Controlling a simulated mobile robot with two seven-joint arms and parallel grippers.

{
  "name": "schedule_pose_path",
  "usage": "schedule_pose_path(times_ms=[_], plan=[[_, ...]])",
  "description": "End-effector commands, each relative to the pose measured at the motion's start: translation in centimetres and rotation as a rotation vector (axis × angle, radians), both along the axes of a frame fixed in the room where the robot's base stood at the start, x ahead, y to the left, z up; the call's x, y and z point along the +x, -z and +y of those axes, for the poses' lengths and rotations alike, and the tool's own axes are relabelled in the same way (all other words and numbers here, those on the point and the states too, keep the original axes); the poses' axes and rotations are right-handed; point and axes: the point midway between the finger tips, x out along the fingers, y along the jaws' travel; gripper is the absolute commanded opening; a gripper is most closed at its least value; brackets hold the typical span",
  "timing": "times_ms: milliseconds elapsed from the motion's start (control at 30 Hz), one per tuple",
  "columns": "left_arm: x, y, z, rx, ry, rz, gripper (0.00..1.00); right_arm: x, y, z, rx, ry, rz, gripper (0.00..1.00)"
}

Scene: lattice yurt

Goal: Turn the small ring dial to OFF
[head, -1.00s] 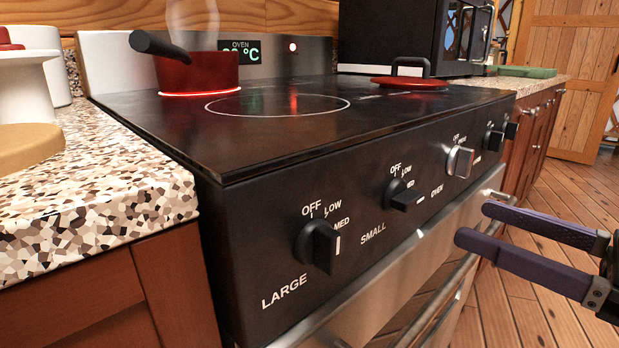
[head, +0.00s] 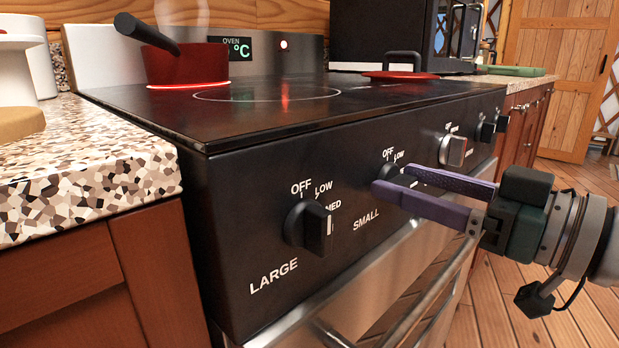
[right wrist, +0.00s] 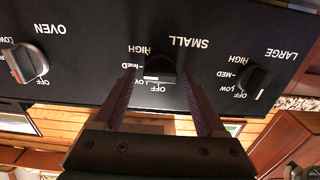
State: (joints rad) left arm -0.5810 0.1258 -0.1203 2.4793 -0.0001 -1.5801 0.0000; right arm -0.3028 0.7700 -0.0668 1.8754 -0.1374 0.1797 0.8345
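The small ring dial (head: 389,171) is a black knob on the stove's front panel, right of the word SMALL, partly hidden by my gripper in the head view. In the right wrist view the dial (right wrist: 162,66) sits between my fingertips, with its labels upside down. A white mark shows on its OFF/LOW side, but I cannot tell its exact setting. My right gripper (head: 390,179) is open, its two purple fingers reaching to either side of the knob; the right wrist view (right wrist: 157,74) shows a gap on both sides. My left gripper is not in view.
The large dial (head: 308,226) is to the left and the silver oven dial (head: 453,150) to the right. A red saucepan (head: 187,65) stands on a glowing ring. A red lid (head: 401,75) lies on the stovetop. A steel oven handle (head: 410,318) runs below.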

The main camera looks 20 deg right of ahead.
Motion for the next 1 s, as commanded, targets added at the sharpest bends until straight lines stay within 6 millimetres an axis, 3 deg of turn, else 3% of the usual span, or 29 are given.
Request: schedule_pose_path(times_ms=[67,633,1000], plan=[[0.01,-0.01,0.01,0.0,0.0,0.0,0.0,-0.01,0.0,0.0,0.0,0.0,0.0,0.63],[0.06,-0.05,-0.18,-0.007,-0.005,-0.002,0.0,-0.03,0.0,0.02,0.0,-0.001,0.0,0.0],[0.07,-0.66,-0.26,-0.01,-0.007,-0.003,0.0,-0.03,-0.14,0.03,-0.049,0.0,-0.02,0.0]])
